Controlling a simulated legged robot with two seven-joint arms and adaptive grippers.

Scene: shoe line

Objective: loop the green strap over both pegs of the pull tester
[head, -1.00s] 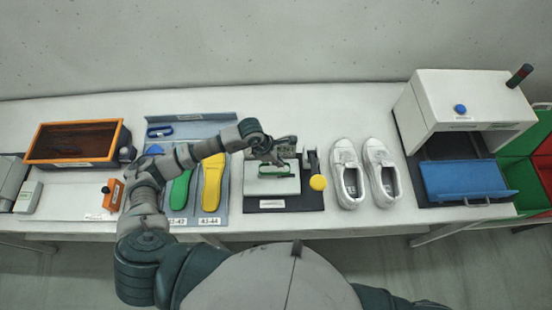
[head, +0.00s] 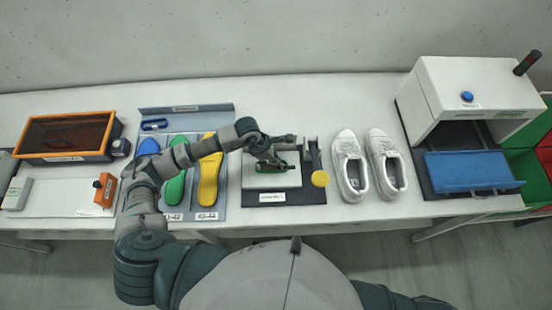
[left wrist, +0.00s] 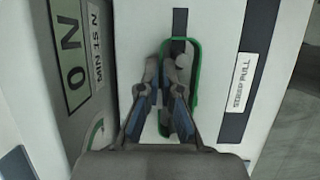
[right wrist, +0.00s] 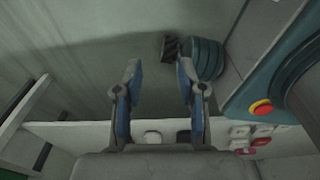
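The green strap (head: 285,169) is a thin oblong loop over the white block of the pull tester (head: 249,181). In the left wrist view the strap (left wrist: 199,80) frames a pale round peg (left wrist: 182,60) near its far end. I cannot tell whether it sits around that peg or hovers above it. The other peg is hidden by my fingers. My left gripper (head: 289,152) is over the tester, its fingers (left wrist: 161,65) close together on the strap's left side. My right gripper (right wrist: 158,70) is open and empty, away from the tester.
Green and yellow insoles (head: 208,180) lie left on a blue-grey board. A white press with a blue tray (head: 465,172) is far right, an orange-rimmed box (head: 112,130) far left.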

